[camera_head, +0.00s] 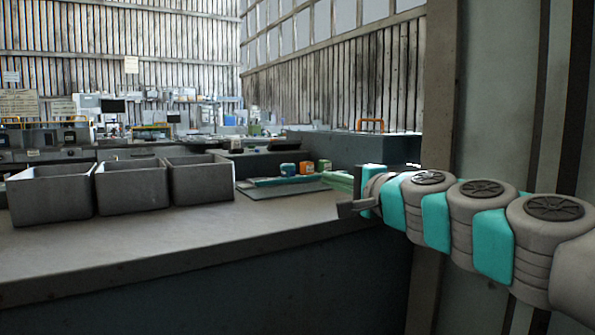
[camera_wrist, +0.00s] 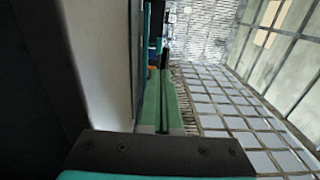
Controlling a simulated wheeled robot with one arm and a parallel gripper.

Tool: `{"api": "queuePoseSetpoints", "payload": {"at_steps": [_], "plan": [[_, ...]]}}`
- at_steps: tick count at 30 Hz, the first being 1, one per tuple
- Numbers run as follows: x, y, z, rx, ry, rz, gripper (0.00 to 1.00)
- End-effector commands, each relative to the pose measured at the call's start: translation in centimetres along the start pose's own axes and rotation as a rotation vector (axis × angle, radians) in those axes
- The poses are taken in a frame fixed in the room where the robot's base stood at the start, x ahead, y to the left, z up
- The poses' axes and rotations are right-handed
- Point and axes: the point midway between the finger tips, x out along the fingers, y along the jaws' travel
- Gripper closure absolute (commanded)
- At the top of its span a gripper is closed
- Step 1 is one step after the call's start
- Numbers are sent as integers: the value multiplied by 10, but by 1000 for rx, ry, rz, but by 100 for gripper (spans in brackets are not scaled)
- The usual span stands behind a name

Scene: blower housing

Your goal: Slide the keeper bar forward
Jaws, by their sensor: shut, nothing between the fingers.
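The gripper is shut and holds nothing. In the wrist view a dark plate with screws, part of my gripper, fills the bottom middle. I cannot pick out the keeper bar or a blower housing in either view. The arm and gripper hide part of what lies behind them at the bench's right end.
Three open grey bins (camera_head: 133,186) stand in a row on the bench (camera_head: 190,240). A dark mat (camera_head: 283,190), a teal item, and small orange, blue and green items lie right of them. A wooden post (camera_head: 440,160) and grey panel stand at right. The front bench top is clear.

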Motion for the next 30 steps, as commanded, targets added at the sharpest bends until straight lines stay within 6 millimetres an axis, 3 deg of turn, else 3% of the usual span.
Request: {"api": "queuePoseSetpoints", "payload": {"at_steps": [5,21,30], "plan": [[12,1,0,0,-2,2,100],[96,1,1,-1,-1,3,100],[130,1,0,-1,-2,1,100]]}}
